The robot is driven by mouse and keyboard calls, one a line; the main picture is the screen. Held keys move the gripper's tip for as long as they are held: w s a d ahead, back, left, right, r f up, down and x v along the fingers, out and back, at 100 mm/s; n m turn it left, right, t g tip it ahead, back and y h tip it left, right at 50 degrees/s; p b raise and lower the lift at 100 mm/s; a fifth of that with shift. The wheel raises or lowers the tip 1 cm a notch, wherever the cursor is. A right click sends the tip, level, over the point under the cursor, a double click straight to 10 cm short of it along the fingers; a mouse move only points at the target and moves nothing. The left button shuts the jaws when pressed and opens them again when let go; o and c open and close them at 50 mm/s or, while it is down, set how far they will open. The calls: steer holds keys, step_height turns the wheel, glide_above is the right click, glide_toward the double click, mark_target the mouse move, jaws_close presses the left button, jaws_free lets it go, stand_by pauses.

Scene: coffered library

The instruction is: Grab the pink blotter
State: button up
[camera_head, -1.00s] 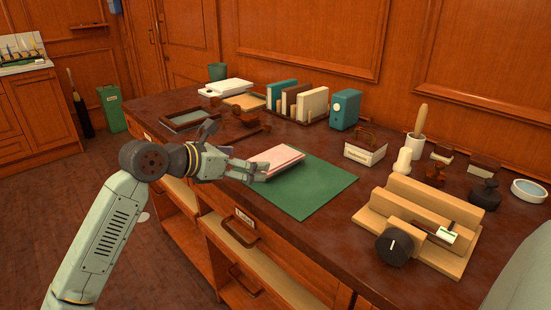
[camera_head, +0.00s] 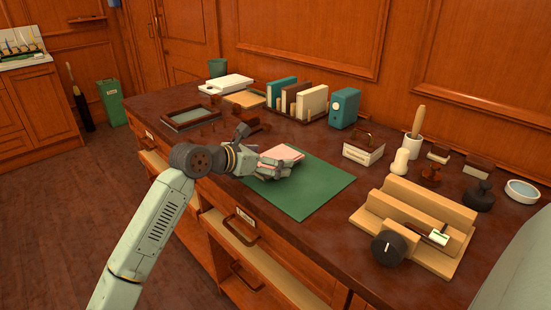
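The pink blotter (camera_head: 286,152) is a flat pink pad at the back left part of the green desk mat (camera_head: 318,188). My gripper (camera_head: 281,167) is at the front left side of the blotter and covers much of it. The fingers overlap the blotter in the picture. I cannot tell whether they touch it or how far apart they are.
A wooden press-like device (camera_head: 416,226) with a black knob stands at the right. Upright books (camera_head: 297,100) and a teal box (camera_head: 344,108) stand behind the mat. A drawer (camera_head: 240,229) below the desk's front edge is open. The mat's right part is bare.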

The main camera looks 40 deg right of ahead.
steer(key=c, duration=1.2)
steer(key=shift+r, duration=0.1)
